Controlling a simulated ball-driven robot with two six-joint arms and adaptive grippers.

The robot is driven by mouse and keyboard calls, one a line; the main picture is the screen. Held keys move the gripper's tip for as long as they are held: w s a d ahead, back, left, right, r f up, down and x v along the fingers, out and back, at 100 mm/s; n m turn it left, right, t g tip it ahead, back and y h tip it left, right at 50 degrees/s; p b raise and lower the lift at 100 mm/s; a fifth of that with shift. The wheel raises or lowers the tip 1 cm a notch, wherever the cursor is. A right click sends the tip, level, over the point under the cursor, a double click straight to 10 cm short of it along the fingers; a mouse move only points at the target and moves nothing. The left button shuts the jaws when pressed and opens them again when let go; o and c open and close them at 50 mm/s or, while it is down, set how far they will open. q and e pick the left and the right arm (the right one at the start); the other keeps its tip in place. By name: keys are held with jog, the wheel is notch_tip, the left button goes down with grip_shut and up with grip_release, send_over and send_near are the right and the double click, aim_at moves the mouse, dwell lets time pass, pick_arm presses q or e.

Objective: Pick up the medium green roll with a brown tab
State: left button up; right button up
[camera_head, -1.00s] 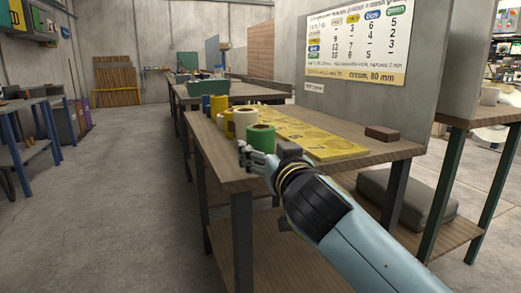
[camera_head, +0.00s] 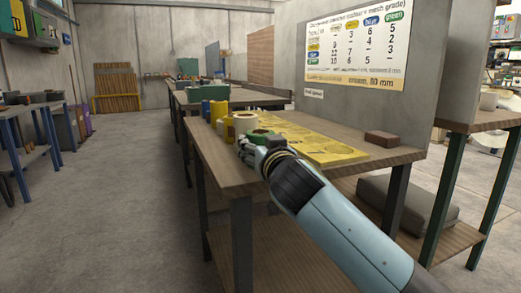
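A green roll (camera_head: 264,134) stands near the left end of the workbench (camera_head: 228,180), partly hidden behind my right gripper. Its top ring shows above the gripper; I cannot make out a brown tab. My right gripper (camera_head: 246,150) is at the near side of the roll, overlapping it in the picture. I cannot tell whether the fingers touch the roll or how far apart they are. A cream roll (camera_head: 244,123) stands just left of and behind the green roll. My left gripper is not in view.
A blue roll (camera_head: 205,109) and a yellow roll (camera_head: 219,110) stand farther back on the bench. A yellow marked board (camera_head: 318,142) lies right of the rolls, with a brown block (camera_head: 381,138) beyond. A grey wall panel with a chart (camera_head: 356,47) rises behind. Floor at left is clear.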

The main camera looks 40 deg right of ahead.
jog(key=c, duration=0.6)
jog(key=shift+c, duration=0.2)
